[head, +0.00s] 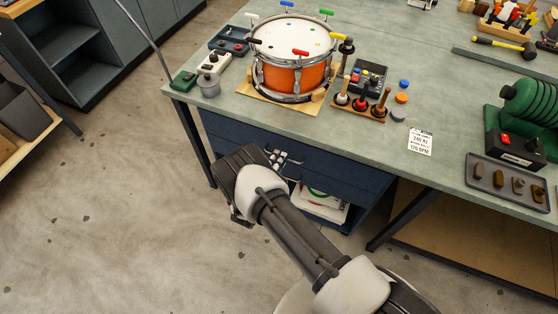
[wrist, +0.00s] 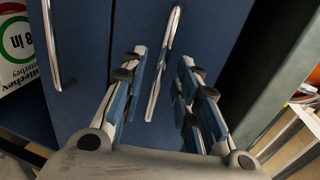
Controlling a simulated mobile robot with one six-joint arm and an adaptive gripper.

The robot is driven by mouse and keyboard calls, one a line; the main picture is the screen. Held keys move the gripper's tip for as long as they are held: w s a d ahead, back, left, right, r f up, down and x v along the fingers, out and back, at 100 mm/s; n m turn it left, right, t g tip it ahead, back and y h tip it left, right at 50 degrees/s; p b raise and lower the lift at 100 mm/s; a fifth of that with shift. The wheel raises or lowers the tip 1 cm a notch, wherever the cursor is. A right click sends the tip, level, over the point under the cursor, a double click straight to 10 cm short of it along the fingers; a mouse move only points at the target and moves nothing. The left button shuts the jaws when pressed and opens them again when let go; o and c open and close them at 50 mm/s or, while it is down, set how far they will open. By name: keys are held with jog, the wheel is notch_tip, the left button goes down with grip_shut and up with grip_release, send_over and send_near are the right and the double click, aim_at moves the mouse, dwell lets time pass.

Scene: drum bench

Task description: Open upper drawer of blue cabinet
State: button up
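The blue cabinet (head: 350,172) is under the bench top, its front facing my arm. In the wrist view its front (wrist: 215,25) appears turned on its side, with the upper drawer to the right. The upper drawer's metal handle (wrist: 164,65) stands between my fingers. A second handle (wrist: 51,45), on the drawer below, is further left. Both drawers look shut. My gripper (wrist: 164,58) is open, one finger on each side of the upper handle, with gaps showing. In the head view my gripper (head: 282,160) is at the cabinet front, partly hidden by my wrist.
Below the drawers is an open space with white printed packages (head: 322,205). The bench top (head: 445,155) overhangs the cabinet and holds an orange drum (head: 290,72) and several tools. A dark bench leg (head: 400,220) stands right of the cabinet. The floor (head: 120,210) at left is clear.

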jog(key=shift+w+d+f, duration=0.15)
jog(key=shift+w+d, duration=0.05)
jog(key=shift+w, duration=0.5)
jog(key=shift+c, duration=0.4)
grip_shut()
